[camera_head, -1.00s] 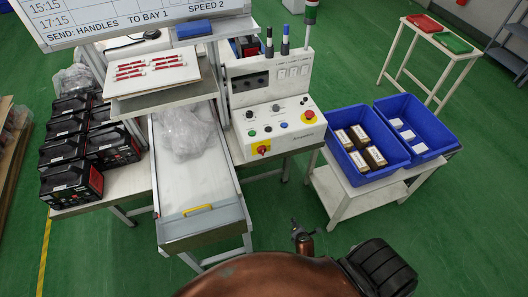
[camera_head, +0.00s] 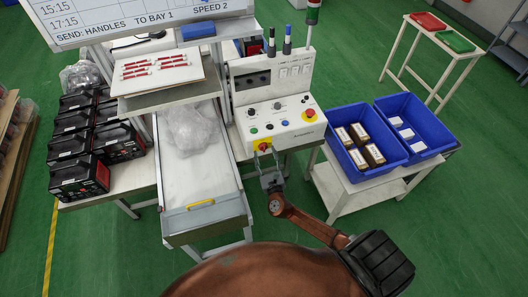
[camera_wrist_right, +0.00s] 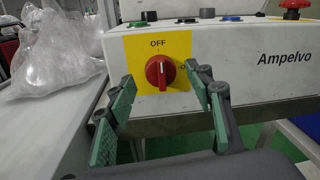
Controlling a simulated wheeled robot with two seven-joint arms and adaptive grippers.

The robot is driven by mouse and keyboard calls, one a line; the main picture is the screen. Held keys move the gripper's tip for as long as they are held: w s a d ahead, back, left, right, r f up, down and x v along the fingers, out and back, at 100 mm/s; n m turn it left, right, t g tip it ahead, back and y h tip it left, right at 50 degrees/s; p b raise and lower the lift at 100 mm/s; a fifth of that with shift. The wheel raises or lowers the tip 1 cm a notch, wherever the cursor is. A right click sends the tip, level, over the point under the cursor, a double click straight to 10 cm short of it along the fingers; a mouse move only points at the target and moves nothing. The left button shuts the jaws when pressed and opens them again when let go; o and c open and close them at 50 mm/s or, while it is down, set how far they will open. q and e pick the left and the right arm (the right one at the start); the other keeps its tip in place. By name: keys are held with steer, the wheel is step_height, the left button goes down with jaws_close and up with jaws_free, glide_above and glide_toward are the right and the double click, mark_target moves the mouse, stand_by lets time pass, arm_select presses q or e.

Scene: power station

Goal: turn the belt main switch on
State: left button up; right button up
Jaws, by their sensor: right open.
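The belt main switch is a red rotary knob (camera_wrist_right: 160,72) on a yellow plate (camera_wrist_right: 178,45) on the front of the white control box (camera_head: 283,120). In the right wrist view its grip stands upright, toward the word OFF above it. A label to its right is partly hidden by a finger. My right gripper (camera_wrist_right: 162,80) is open, with green-padded fingers to the left and right of the knob and nothing held. In the head view the right gripper (camera_head: 268,172) is just below and in front of the switch. Contact cannot be told. My left gripper is not in view.
A conveyor (camera_head: 190,177) with a clear plastic bag (camera_head: 188,128) lies left of the box. Blue bins (camera_head: 352,156) with cartons stand on a low table at right. A red emergency button (camera_head: 310,114) and other buttons sit on the box top.

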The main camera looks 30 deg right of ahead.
steer(key=shift+x, duration=0.9)
steer(key=shift+c, duration=0.3)
steer(key=shift+f, duration=0.1)
steer(key=c, duration=1.1)
